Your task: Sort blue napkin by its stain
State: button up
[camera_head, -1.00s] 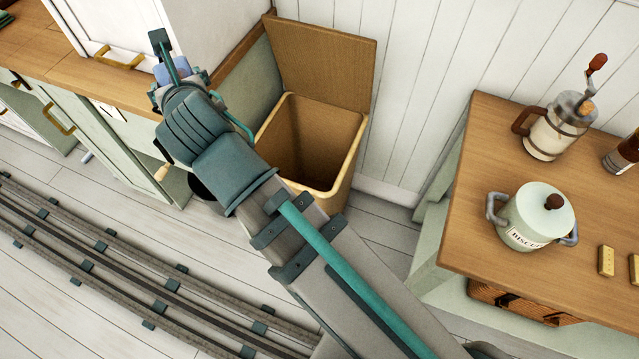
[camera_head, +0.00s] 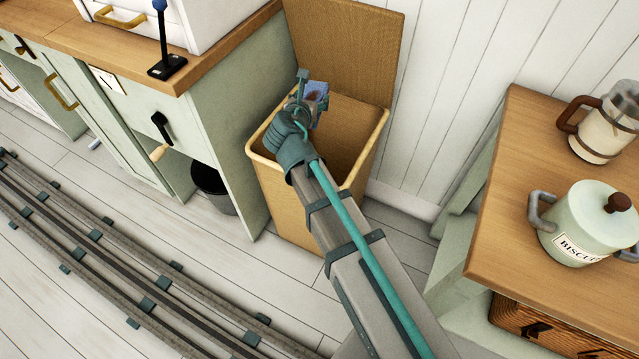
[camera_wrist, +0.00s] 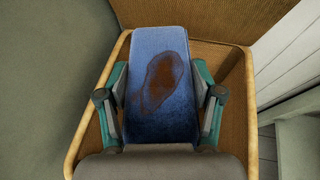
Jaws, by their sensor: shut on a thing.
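The blue napkin (camera_wrist: 143,50) is held in my gripper (camera_wrist: 160,100), its cloth lying between the two fingers. A large reddish-brown stain (camera_wrist: 163,78) marks its middle in the wrist view. In the head view the napkin (camera_head: 318,93) shows as a small blue patch beside my gripper (camera_head: 308,100). Both are above the opening of a tall woven hamper (camera_head: 275,195), toward its back left. The hamper's lid stands open (camera_head: 345,45) against the wall. The wrist view shows the hamper rim (camera_wrist: 84,135) around the gripper. The inside of the hamper is mostly hidden.
A wooden-topped counter (camera_head: 60,35) with green cabinets stands left of the hamper. A dark bucket (camera_head: 212,188) sits under it. A table (camera_head: 505,180) with a biscuit jar (camera_head: 588,225) and a coffee press (camera_head: 608,125) is at the right. Rails (camera_head: 95,240) cross the floor.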

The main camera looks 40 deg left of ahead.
jog(key=w+d+f+m+h+b, duration=0.1)
jog(key=w+f+m+h+b, duration=0.1)
jog(key=w+f+b, duration=0.3)
notch_tip(320, 180, down, 6)
jog(key=b, duration=0.3)
jog(key=shift+w+f+t+h+b, duration=0.15)
jog(key=shift+f+t+h+b, duration=0.15)
jog(key=shift+t, duration=0.1)
jog(key=shift+r, duration=0.1)
jog(key=o, duration=1.3)
jog(key=v, duration=1.2)
jog(key=shift+d, duration=0.1)
